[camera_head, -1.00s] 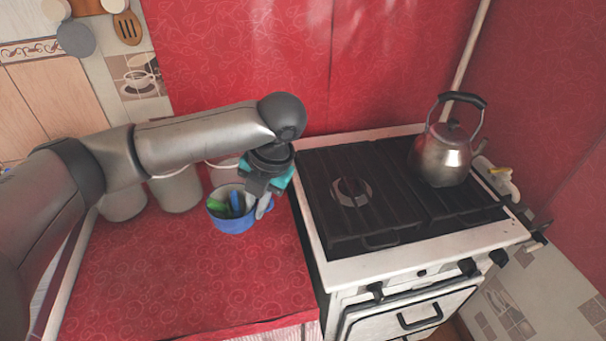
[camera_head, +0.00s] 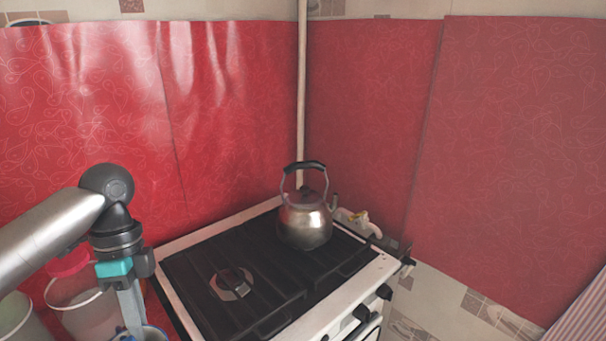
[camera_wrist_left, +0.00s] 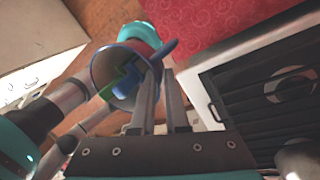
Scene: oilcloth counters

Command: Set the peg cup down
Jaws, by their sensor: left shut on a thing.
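The peg cup is blue, with green and blue pegs inside. In the head view only part of the peg cup (camera_head: 152,332) shows at the bottom edge. My left gripper (camera_wrist_left: 158,75) is shut on the cup at its handle side. In the head view my left gripper (camera_head: 134,325) points down, left of the stove. I cannot tell whether the cup touches the counter. My right gripper is not in view.
The stove (camera_head: 250,318) stands right of the left gripper, with a metal kettle (camera_head: 305,222) on it. Pale containers (camera_head: 85,315) stand close on the left. The red counter (camera_wrist_left: 205,20) shows in the left wrist view. Red oilcloth (camera_head: 230,100) covers the wall behind.

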